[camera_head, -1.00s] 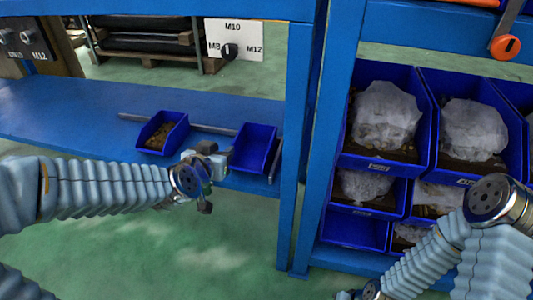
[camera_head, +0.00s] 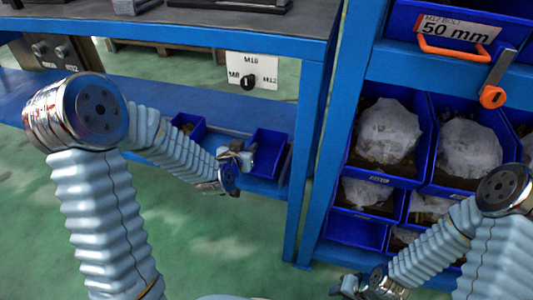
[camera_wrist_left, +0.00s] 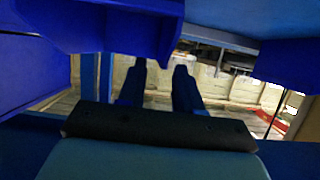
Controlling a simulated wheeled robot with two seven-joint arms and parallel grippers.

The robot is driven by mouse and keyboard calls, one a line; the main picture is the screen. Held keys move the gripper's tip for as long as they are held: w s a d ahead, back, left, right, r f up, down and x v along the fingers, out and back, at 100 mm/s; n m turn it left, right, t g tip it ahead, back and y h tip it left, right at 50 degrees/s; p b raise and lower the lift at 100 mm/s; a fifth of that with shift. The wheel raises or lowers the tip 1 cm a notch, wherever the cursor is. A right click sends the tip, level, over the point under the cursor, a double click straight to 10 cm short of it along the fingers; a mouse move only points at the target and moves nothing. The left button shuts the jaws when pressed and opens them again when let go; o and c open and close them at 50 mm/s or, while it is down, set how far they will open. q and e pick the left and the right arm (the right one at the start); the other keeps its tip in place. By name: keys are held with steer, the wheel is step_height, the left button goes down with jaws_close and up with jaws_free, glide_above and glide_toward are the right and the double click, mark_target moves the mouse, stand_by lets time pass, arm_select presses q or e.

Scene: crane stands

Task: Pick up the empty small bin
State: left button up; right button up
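The empty small bin (camera_head: 270,151) is blue and sits on the lower blue shelf near the rack post in the head view. Its inside looks bare. A second small blue bin (camera_head: 188,126) stands to its left, partly hidden behind my left arm; brownish contents showed in it earlier. My left gripper (camera_head: 240,153) is at the left edge of the empty bin; I cannot tell whether it touches. In the left wrist view the two fingers (camera_wrist_left: 158,88) are apart with nothing between them, under a close blue surface. My right gripper (camera_head: 346,286) is low at the bottom, small and unclear.
A blue rack post (camera_head: 308,150) rises just right of the empty bin. A white M8/M10/M12 dial sign (camera_head: 252,70) hangs above. Larger blue bins with bagged parts (camera_head: 388,135) fill the right rack. Green floor lies in front.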

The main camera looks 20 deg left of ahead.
mark_target(252, 141)
arm_select(q)
steer(key=x, duration=0.5)
steer(key=shift+w, duration=0.2)
steer(key=shift+c, duration=0.5)
jaws_close()
